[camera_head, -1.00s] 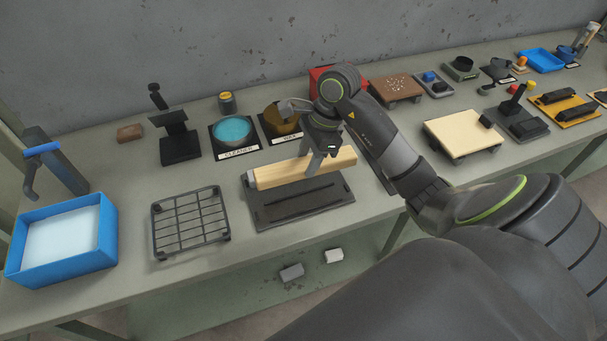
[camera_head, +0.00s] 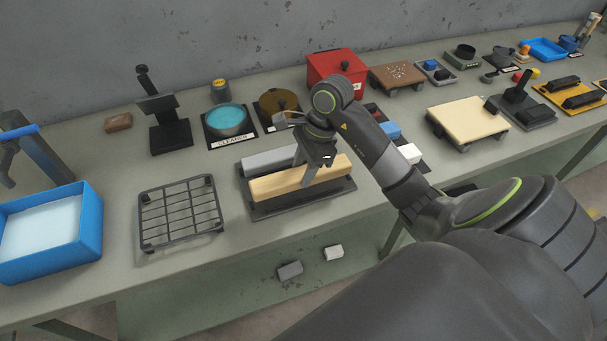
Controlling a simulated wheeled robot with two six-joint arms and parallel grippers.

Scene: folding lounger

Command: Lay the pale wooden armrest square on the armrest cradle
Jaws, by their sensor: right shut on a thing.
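The pale wooden armrest (camera_head: 279,184) is a long bar lying along the front part of the dark armrest cradle (camera_head: 312,203). It runs roughly parallel to the cradle's front edge and covers the front slot. It is low over the cradle; whether it touches all along is hard to tell. A grey bar (camera_head: 262,161) lies behind it along the cradle's back. My right gripper (camera_head: 313,178) comes down from above and is shut on the armrest, right of its middle. My left gripper is not in view.
A black wire rack (camera_head: 180,218) and a blue tub (camera_head: 92,233) stand to the left. The cleaner dish (camera_head: 228,119), a brown-topped pot (camera_head: 276,101) and a red box (camera_head: 350,68) stand behind. A cream board (camera_head: 468,119) is at right. Bare bench separates rack and cradle.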

